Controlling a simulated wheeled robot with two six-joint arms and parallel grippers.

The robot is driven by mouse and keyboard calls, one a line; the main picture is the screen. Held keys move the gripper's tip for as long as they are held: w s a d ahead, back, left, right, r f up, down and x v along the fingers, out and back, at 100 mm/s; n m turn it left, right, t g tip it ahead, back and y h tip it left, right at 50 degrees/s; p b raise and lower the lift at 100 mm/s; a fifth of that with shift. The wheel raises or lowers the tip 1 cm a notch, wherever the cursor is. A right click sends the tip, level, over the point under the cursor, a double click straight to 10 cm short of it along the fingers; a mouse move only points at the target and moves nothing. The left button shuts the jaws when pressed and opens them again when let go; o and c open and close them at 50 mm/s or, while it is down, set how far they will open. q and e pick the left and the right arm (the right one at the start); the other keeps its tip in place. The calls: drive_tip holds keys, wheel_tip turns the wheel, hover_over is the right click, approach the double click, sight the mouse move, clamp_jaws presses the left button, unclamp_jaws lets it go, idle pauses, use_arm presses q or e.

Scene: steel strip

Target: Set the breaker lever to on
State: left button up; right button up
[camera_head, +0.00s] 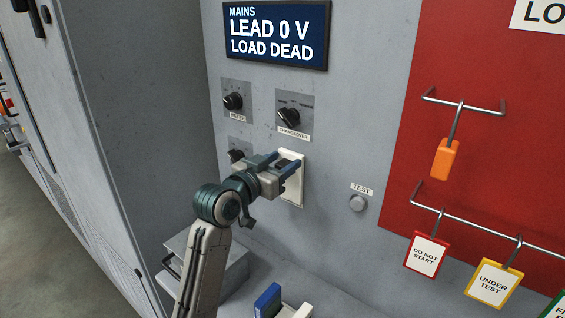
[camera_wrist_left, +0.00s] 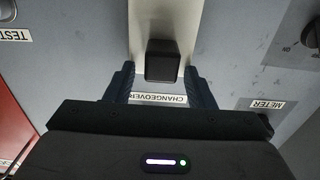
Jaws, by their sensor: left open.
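The breaker's pale plate (camera_head: 292,190) is on the grey panel, below the changeover knob. My left gripper (camera_head: 278,167) is in front of the plate and hides part of it. In the left wrist view the pale plate (camera_wrist_left: 148,14) carries a dark block-shaped lever (camera_wrist_left: 162,62). The open fingers of my left gripper (camera_wrist_left: 160,82) stand on either side of the lever, with visible gaps. I cannot tell from these views which position the lever is in. My right gripper is not in view.
A display (camera_head: 276,35) reads "LEAD 0 V, LOAD DEAD". The changeover knob (camera_head: 289,117), meter knob (camera_head: 233,101) and test button (camera_head: 357,203) are nearby. A red board (camera_head: 480,140) holds an orange padlock (camera_head: 445,160) and hanging tags. A grey box (camera_head: 232,270) is below.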

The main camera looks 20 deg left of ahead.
use_arm(q)
drive_tip(key=b+v, duration=0.3)
drive_tip(key=v, duration=0.7)
drive_tip(key=shift+s, duration=0.15)
